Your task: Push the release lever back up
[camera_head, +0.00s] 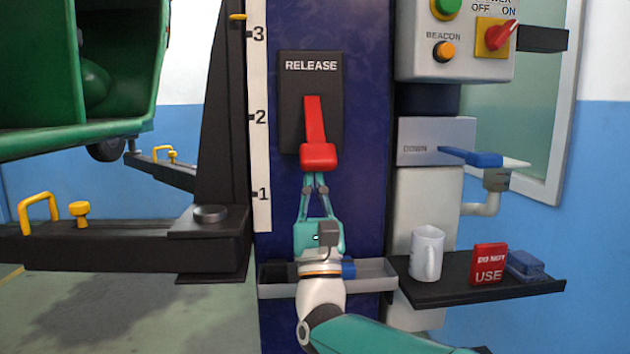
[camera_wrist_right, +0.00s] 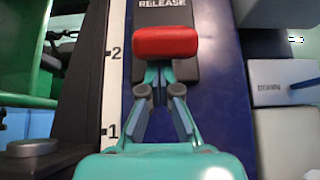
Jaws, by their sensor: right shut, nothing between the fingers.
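The red release lever (camera_head: 318,156) hangs down on its black plate marked RELEASE (camera_head: 311,66) on the blue column. Its thick red end also shows in the right wrist view (camera_wrist_right: 165,41). My right gripper (camera_head: 316,178) is shut and empty. Its fingertips are directly below the lever's red end, very close to it or touching; I cannot tell which. In the right wrist view the fingertips (camera_wrist_right: 158,76) are partly hidden behind the lever's end. My left gripper is not in view.
A grey tray (camera_head: 375,276) is on the column behind my right wrist. To the right are the blue DOWN lever (camera_head: 470,157), a control box (camera_head: 458,68), and a black shelf (camera_head: 520,291) with a white mug (camera_head: 426,253) and a red sign (camera_head: 488,264). A black lift arm (camera_head: 100,248) extends left.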

